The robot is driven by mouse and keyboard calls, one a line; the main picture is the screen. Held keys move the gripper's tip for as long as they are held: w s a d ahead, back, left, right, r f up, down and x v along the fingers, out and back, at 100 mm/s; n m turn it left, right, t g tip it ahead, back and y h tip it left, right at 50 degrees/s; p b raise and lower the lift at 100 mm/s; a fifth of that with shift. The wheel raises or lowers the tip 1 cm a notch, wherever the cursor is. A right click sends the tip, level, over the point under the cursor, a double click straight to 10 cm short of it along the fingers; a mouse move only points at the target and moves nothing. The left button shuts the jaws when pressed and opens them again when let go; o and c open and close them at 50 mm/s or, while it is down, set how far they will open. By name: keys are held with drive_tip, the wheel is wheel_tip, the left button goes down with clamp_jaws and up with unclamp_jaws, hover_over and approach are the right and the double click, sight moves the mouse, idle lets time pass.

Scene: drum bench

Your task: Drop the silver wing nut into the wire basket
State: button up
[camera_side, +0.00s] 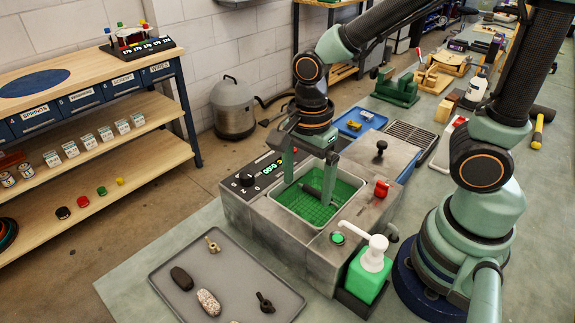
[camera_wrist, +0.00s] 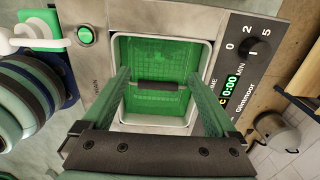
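My gripper (camera_side: 309,187) points down over the green-filled tank of the bench unit, its two fingers spread wide. In the wrist view the open fingers (camera_wrist: 159,77) flank a dark bar (camera_wrist: 157,86) with grey ends. It resembles a handle, and I cannot tell whether the fingers touch it. The wire basket (camera_side: 325,211) shows as a green mesh inside the tank; its mesh also shows in the wrist view (camera_wrist: 155,102). I see no clearly silver wing nut. A brass-coloured wing nut (camera_side: 213,246) and a black wing nut (camera_side: 265,303) lie on the grey tray.
The grey tray (camera_side: 232,277) also holds a dark oval piece (camera_side: 181,279) and a speckled one (camera_side: 208,303). A green pump bottle (camera_side: 367,272) stands at the unit's front right corner.

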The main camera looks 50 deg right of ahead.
wheel_tip(320, 180, up, 12)
idle(0.6)
idle(0.5)
drive_tip(key=w+d+n+t, duration=0.2)
drive_tip(key=d+n+t, duration=0.3)
drive_tip(key=n, duration=1.3)
drive_tip(key=d, duration=0.3)
drive_tip(key=shift+t, duration=0.3)
